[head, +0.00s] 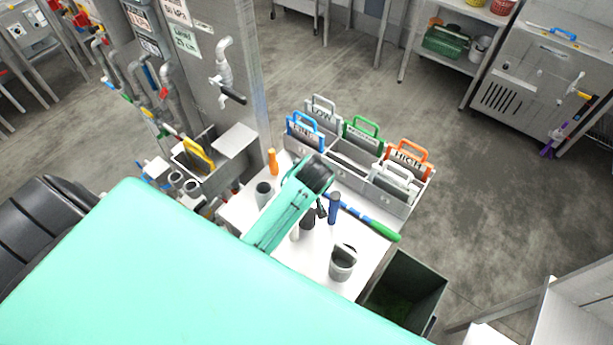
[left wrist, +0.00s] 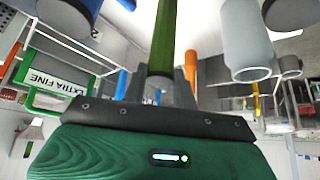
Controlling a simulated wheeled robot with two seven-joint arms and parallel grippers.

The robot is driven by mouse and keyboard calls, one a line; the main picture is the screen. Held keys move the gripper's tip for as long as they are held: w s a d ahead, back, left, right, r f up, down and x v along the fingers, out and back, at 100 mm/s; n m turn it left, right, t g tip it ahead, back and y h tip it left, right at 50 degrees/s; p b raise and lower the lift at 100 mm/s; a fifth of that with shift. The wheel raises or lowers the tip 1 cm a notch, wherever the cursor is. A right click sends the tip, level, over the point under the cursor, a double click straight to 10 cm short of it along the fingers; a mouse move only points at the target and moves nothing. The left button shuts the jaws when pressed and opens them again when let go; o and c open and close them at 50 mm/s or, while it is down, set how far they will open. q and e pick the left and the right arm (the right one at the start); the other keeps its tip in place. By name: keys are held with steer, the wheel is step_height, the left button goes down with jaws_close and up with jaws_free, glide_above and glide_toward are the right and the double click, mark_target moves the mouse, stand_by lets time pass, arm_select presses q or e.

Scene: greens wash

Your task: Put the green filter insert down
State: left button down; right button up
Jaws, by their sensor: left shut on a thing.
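The green-handled filter insert (head: 362,131) stands upright in the grey rack in the head view. In the left wrist view, which is upside down, a green frame marked EXTRA FINE (left wrist: 58,80) stands at the left, apart from my fingers. My left gripper (left wrist: 162,75) is shut on a green rod (left wrist: 165,30) that runs to the top of that view. In the head view a blue rod with a green end (head: 385,232) reaches right from beside my dark wrist. My left fingertips are partly hidden there. My right gripper is out of view.
The rack (head: 400,208) also holds blue, grey and orange inserts. An orange bottle (head: 272,161), a grey cup (head: 264,194), a blue upright tool (head: 335,208) and a grey jug (head: 342,263) stand on the white table. A dark bin (head: 415,275) is at its right edge.

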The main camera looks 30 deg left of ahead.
arm_select(q)
steer(key=c, duration=1.1)
jaws_free()
steer(key=shift+f, duration=0.1)
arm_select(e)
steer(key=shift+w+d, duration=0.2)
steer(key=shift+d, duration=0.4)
arm_select(q)
steer(key=shift+r, duration=0.2)
steer(key=shift+s+d+r, duration=0.1)
steer(key=b+v, duration=0.4)
steer(key=v, duration=0.7)
steer(key=shift+r, duration=0.35)
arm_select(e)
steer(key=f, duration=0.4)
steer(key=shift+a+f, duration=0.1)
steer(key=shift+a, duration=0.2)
arm_select(q)
steer(key=shift+s, duration=0.15)
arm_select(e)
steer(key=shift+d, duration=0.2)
arm_select(q)
steer(key=shift+d+f, duration=0.1)
